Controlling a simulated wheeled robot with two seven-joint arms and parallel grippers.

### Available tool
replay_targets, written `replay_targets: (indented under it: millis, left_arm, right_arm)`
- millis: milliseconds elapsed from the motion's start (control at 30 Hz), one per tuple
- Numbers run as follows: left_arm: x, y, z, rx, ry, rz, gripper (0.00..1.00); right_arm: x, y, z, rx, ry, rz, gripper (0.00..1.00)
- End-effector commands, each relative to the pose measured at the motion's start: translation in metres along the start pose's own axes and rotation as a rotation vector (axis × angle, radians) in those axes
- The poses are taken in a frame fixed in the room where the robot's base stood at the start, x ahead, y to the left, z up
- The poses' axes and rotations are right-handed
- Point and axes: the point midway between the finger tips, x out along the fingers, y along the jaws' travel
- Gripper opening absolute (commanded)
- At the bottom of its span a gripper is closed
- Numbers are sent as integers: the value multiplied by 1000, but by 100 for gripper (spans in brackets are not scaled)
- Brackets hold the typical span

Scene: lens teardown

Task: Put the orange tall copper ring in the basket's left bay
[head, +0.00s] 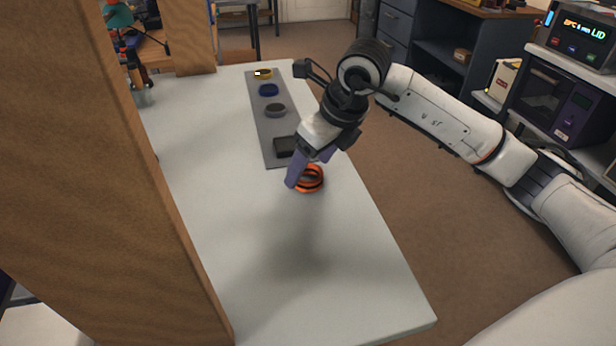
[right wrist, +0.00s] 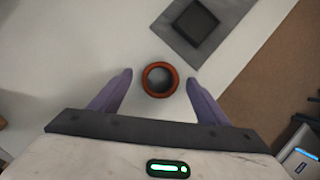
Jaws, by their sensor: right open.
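The orange ring (head: 312,178) with dark bands stands on the white table, just off the near end of the grey mat. In the right wrist view the ring (right wrist: 160,64) shows as a round orange rim with an open middle, lying between the two finger tips. My right gripper (head: 305,172) is open, with its purple fingers reaching down over the ring. In the right wrist view the fingers of my right gripper (right wrist: 159,80) stand apart on either side of the ring, with gaps on both sides. I do not see my left gripper or the basket.
A wooden panel (head: 110,170) blocks the left side. The near table (head: 330,280) is clear.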

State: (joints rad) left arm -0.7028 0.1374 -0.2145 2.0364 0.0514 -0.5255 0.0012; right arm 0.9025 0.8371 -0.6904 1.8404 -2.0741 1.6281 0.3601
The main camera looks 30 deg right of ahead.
Motion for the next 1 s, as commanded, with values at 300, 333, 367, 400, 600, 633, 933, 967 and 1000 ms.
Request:
replay_targets:
  millis: [300,333,367,400,600,633,933,967,1000]
  left_arm:
    - [1,-1,-3,1,8,0,31]
    - [1,-1,-3,1,8,0,31]
    - [1,-1,-3,2,8,0,31]
    - [1,-1,-3,2,8,-1,31]
    - [1,-1,-3,2,8,-1,31]
    - [1,-1,-3,2,8,-1,31]
    - [0,-1,-4,2,8,-1,31]
    - [0,-1,-4,2,8,-1,31]
    - [0,-1,-5,2,8,-1,31]
  right_arm:
    - [14,-1,0,1,0,-1,69]
    - [14,-1,-1,1,0,-1,69]
    - [14,-1,-1,1,0,-1,69]
    - [14,-1,-1,1,0,-1,63]
    - [13,-1,-1,1,1,-1,29]
    - [13,-1,-1,1,1,-1,24]
    - [8,-1,2,1,-2,-1,19]
    - [4,-1,4,1,-2,-1,19]
    - [-1,-1,6,1,-4,-2,19]
